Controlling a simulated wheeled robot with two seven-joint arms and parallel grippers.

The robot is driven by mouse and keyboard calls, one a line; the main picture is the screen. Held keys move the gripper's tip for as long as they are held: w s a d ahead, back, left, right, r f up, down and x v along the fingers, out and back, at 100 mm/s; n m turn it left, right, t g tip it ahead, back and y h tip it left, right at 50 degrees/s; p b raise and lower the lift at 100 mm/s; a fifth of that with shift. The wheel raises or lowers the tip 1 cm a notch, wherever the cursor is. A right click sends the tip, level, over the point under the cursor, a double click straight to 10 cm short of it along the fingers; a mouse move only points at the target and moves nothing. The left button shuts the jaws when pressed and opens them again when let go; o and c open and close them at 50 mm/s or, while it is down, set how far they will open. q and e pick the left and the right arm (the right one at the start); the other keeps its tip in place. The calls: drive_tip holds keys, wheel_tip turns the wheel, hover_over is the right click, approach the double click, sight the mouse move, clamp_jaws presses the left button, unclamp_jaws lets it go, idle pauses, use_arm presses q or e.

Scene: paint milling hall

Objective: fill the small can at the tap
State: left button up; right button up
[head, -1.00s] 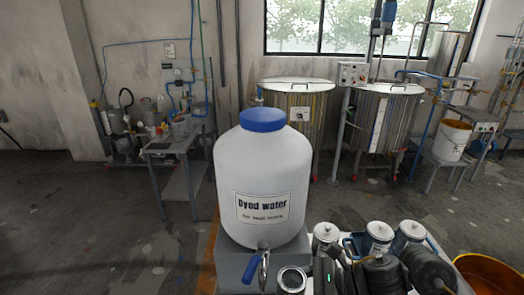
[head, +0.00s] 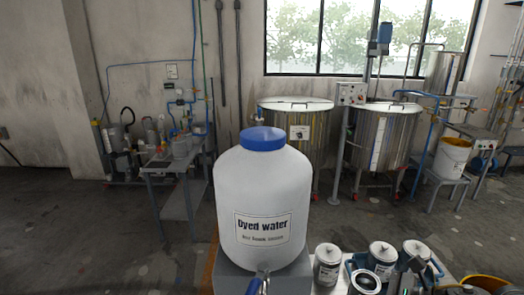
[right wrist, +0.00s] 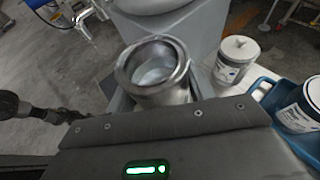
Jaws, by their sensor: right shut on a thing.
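The small can (head: 365,283) is an open metal can at the bottom of the head view. In the right wrist view the can (right wrist: 155,72) has no lid and shows a pale grey inside; I cannot tell any liquid level. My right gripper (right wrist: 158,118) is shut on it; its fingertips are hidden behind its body. The tap (head: 260,283) sits low on the white dyed water barrel (head: 262,190). The tap (right wrist: 88,18) is up and left of the can, apart from it. A dark part like my left gripper (right wrist: 68,116) shows at the left; its jaws are unclear.
Several lidded cans stand right of the barrel, one a grey can (head: 327,265). A blue tray (right wrist: 285,125) holds another lidded can (right wrist: 302,105). A yellow-rimmed tub (head: 487,284) is at the lower right. Steel vats and a side table stand farther back.

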drive_tip(key=shift+s+d+f, duration=0.3)
drive_tip(key=shift+d+f, duration=0.05)
drive_tip(key=shift+f, duration=0.3)
use_arm(q)
drive_tip(key=c, duration=0.4)
use_arm(e)
drive_tip(key=shift+a+f, duration=0.1)
drive_tip(key=shift+a, duration=0.1)
use_arm(q)
clamp_jaws()
use_arm(e)
drive_tip(key=shift+a+f+m+t+h, duration=0.5)
drive_tip(key=shift+f+m+t+h, duration=0.15)
drive_tip(key=shift+f+m, duration=0.25)
drive_tip(key=f+m+t+h, duration=0.1)
drive_tip(key=s+d+f+m+t+h, duration=0.1)
drive_tip(key=f+m+t+h, duration=0.1)
drive_tip(key=shift+s+d+f+m+h, duration=0.15)
drive_tip(key=shift+s+f+m+h, duration=0.1)
drive_tip(key=shift+s+f+m, duration=0.1)
use_arm(q)
drive_tip(key=shift+s, duration=0.15)
